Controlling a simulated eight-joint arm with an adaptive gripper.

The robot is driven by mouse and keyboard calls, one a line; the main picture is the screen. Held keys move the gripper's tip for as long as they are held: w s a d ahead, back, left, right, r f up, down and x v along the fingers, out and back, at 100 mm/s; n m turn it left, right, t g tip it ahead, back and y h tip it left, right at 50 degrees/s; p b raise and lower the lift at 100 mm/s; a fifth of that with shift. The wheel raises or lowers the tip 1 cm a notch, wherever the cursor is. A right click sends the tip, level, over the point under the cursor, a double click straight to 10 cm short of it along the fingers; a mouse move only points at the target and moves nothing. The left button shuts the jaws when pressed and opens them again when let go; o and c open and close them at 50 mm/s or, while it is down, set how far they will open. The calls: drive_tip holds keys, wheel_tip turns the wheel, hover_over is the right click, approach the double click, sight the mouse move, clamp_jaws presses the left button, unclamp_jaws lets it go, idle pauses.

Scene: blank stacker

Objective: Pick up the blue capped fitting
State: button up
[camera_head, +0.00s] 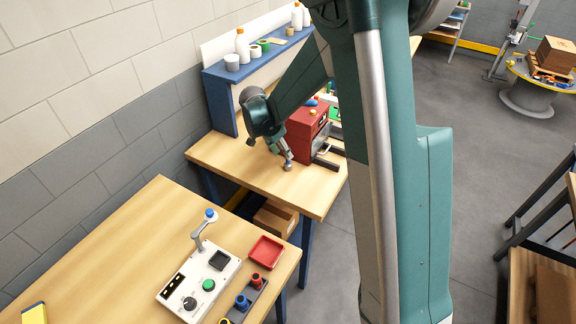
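A dark rack (252,300) at the front edge of the near table holds a blue fitting (243,301), with a red fitting (257,280) behind it and a yellow one (225,320) in front, cut by the frame edge. I take the blue one as the blue capped fitting, but its cap is too small to make out. My gripper (287,160) points down over the far table, well away from the rack. A small grey-brown piece shows at its tip; I cannot tell whether it is held, or whether the fingers are open.
A white control panel (202,283) with a blue-topped arm and a red tray (265,252) stand by the rack. A red box (306,131) is close to my gripper. A blue shelf (259,59) holds bottles and tape rolls. The near table's left part is mostly clear.

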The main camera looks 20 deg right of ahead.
sight(288, 163)
drive_tip(key=shift+x, duration=1.3)
drive_tip(key=shift+f, duration=0.1)
drive_tip(key=shift+x, duration=2.5)
drive_tip(key=shift+w, duration=0.1)
drive_tip(key=shift+a, duration=0.1)
drive_tip(key=c, duration=0.8)
